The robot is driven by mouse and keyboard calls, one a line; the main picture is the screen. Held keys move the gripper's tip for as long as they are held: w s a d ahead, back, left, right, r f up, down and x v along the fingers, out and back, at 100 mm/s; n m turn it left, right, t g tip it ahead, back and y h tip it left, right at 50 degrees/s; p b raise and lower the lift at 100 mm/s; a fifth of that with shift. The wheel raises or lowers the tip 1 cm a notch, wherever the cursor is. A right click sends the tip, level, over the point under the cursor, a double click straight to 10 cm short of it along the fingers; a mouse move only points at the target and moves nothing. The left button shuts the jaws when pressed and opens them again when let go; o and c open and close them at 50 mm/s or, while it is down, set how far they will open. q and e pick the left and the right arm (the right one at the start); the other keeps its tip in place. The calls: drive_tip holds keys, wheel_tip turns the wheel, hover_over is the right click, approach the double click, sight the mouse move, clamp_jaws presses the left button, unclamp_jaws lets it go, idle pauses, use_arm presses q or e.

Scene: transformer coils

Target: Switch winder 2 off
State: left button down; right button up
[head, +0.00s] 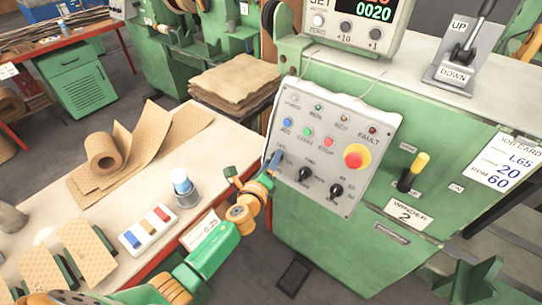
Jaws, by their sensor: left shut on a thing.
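Winder 2 is the green machine (320,235) on the right, with a "WINDER 2" label (404,216) on its front. Its grey control panel (345,125) has colored buttons, a red emergency stop (356,156) on a yellow collar, and a row of black knobs (305,174). A yellow-handled switch (413,171) sits right of the panel, its handle tilted up and right; its small labels are hard to read, one looks like "ON". My left gripper (274,163) is at the panel's lower left, shut on what seems the leftmost knob, mostly hidden. My right gripper is not in view.
A counter display (358,12) and an UP/DOWN lever (474,40) stand on the machine's top. A job card (507,165) is at right.

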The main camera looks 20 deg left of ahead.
use_arm(q)
drive_tip(key=n+g+p, duration=0.1)
drive_tip(key=n+p, duration=0.1)
drive_tip(key=n, duration=0.1)
drive_tip(key=n+g+y+p, duration=0.1)
drive_tip(key=n+p, duration=0.1)
drive_tip(key=n, duration=0.1)
drive_tip(key=shift+n, duration=0.3)
idle(0.4)
drive_tip(key=shift+c, duration=1.4)
unclamp_jaws()
drive_tip(key=shift+r, duration=0.1)
